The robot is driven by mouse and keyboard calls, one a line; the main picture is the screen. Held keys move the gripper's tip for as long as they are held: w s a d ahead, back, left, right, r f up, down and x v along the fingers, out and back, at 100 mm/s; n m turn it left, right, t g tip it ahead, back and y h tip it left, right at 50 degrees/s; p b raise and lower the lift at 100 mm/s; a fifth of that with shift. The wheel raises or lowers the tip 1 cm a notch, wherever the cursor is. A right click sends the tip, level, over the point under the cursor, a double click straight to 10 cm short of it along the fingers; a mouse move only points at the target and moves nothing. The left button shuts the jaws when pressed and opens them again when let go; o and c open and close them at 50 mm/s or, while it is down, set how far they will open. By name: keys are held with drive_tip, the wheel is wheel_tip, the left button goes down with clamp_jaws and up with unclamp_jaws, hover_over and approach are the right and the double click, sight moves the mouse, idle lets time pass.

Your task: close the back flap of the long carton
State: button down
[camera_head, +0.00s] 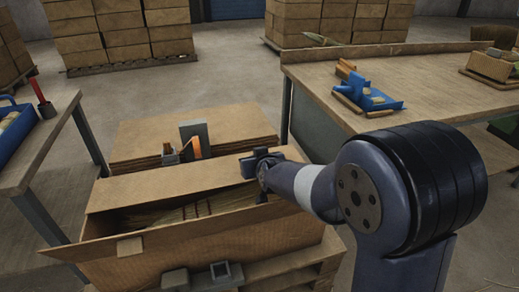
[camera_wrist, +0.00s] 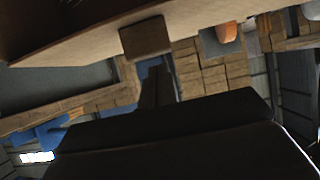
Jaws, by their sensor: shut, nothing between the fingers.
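The long carton (camera_head: 210,255) lies low in the head view, its top partly open with straw-coloured broom bundles (camera_head: 185,213) inside. Its back flap (camera_head: 160,189) is a long panel along the far side, tilted up and not lying flat over the opening. My gripper (camera_head: 262,180) is shut and empty at the right end of the back flap, over or against it; I cannot tell whether it touches. In the wrist view the dark fingers (camera_wrist: 155,85) point toward a cardboard panel (camera_wrist: 220,12) and a small brown tab (camera_wrist: 145,38).
The carton rests on a wooden pallet (camera_head: 300,268). Behind it is a stack of flat cardboard (camera_head: 235,128) with a grey and orange tool (camera_head: 195,140). A workbench (camera_head: 435,75) stands at right and another table (camera_head: 45,145) at left. Grey fittings (camera_head: 220,271) sit at the carton's front.

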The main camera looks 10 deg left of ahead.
drive_tip(key=shift+s, duration=0.15)
idle(0.3)
wheel_tip(320, 180, up, 10)
drive_tip(key=p, duration=0.7)
drive_tip(key=shift+f, duration=0.15)
wheel_tip(320, 180, down, 10)
drive_tip(key=b, duration=0.6)
drive_tip(key=shift+b, duration=0.4)
drive_tip(key=shift+f, duration=0.15)
drive_tip(key=shift+d+b, duration=0.1)
drive_tip(key=shift+b, duration=0.45)
drive_tip(key=b, duration=0.1)
drive_tip(key=w+b, duration=0.1)
drive_tip(key=b, duration=0.1)
drive_tip(key=shift+r, duration=0.25)
idle(0.7)
